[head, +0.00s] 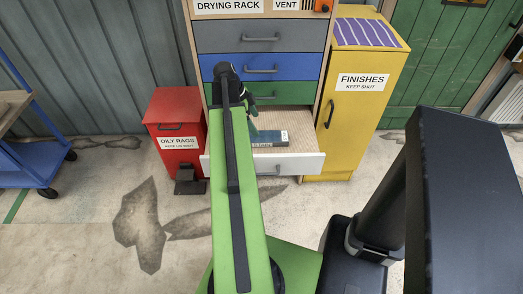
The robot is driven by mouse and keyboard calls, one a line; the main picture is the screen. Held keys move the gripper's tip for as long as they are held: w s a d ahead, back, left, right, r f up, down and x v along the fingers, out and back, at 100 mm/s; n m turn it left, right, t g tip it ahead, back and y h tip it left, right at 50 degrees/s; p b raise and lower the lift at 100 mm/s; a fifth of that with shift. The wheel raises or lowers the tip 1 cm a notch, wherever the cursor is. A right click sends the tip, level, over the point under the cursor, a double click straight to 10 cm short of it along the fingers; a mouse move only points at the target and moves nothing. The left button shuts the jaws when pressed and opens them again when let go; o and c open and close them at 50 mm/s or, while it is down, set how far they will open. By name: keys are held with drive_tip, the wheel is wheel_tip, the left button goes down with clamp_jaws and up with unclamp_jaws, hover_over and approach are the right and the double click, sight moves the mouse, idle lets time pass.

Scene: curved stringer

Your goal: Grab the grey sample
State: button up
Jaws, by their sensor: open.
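A flat grey-blue block (271,137), which looks like the grey sample, lies in the open bottom drawer (300,163) of the drying rack. Lettering on its front edge is too small to read surely. Its left end is close to my arm and may be partly hidden by it. My gripper (250,106) is at the end of my green arm, in front of the green drawer and above the left part of the open drawer. It is open and appears empty, mostly hidden behind the arm. It is apart from the block.
The drying rack's grey (285,37), blue (290,68) and green (300,93) drawers are shut above. A red oily-rags bin (165,105) stands left, a yellow finishes cabinet (352,115) right. A blue cart (40,160) is far left. The drawer's right part is clear.

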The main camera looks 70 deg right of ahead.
sight(262, 137)
drive_tip(key=b+x, duration=0.1)
drive_tip(key=x, duration=0.2)
drive_tip(key=shift+w+a, duration=0.1)
drive_tip(key=shift+w, duration=0.1)
drive_tip(key=shift+s+f+b, duration=0.2)
drive_tip(key=shift+f+b, duration=0.1)
drive_tip(key=shift+b, duration=0.1)
drive_tip(key=b+x, duration=0.4)
drive_tip(key=x, duration=0.1)
drive_tip(key=shift+w+b, duration=0.25)
drive_tip(key=shift+b, duration=0.1)
drive_tip(key=shift+s+f, duration=0.15)
drive_tip(key=shift+f, duration=0.05)
drive_tip(key=shift+r, duration=0.2)
drive_tip(key=c, duration=1.7)
